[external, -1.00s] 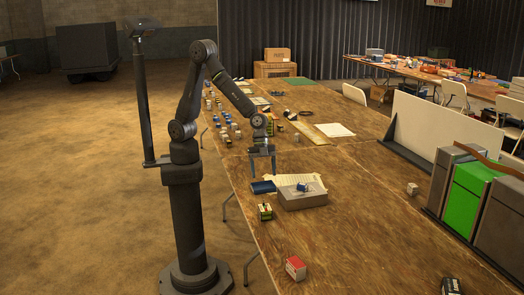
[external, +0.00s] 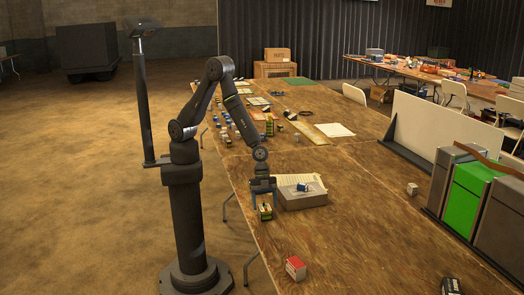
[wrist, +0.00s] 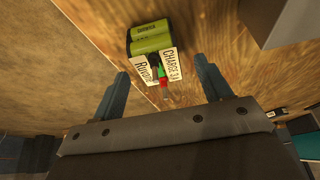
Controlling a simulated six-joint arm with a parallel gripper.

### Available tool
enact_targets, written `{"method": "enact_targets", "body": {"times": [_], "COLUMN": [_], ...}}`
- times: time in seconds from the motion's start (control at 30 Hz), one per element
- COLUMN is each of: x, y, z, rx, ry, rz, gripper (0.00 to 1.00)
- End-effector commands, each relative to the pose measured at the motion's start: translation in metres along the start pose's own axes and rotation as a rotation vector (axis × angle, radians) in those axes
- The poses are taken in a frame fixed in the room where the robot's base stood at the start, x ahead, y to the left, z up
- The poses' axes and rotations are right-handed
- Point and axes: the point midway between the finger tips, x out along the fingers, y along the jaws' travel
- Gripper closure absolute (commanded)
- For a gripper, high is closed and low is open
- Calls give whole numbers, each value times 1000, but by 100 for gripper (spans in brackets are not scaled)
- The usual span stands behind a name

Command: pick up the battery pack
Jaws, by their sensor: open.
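The battery pack (external: 265,213), green and black with white labels, stands near the left edge of the wooden table. In the wrist view the battery pack (wrist: 150,38) shows its green side, two white tags and small red and green connector parts. My gripper (external: 263,199) is open and points down just over the pack, its blue fingers to either side of the pack's top in the external view. In the wrist view my gripper (wrist: 162,67) has nothing between its fingers, and the pack lies just beyond the fingertips. I cannot tell any contact.
A grey box (external: 303,200) with a small blue item (external: 303,187) on top stands right of my gripper, by a paper sheet. A red-and-white block (external: 295,267) sits nearer the front. Green and grey units (external: 468,195) stand at the right.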

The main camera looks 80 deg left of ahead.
Motion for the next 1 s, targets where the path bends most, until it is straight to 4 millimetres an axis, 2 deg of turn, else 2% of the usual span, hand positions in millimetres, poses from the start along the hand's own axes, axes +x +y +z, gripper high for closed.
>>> {"method": "enact_targets", "body": {"times": [0.03, 0.2, 0.5, 0.8, 1.0], "x": [9, 25, 28, 28, 27], "y": [2, 1, 1, 1, 0], "z": [2, 1, 1, 1, 0], "rx": [-1, -1, 0, -1, 0], "ry": [-2, -1, 0, 0, 1], "rz": [1, 0, -2, -1, -2], "gripper": [29, 29, 29, 88, 90]}}
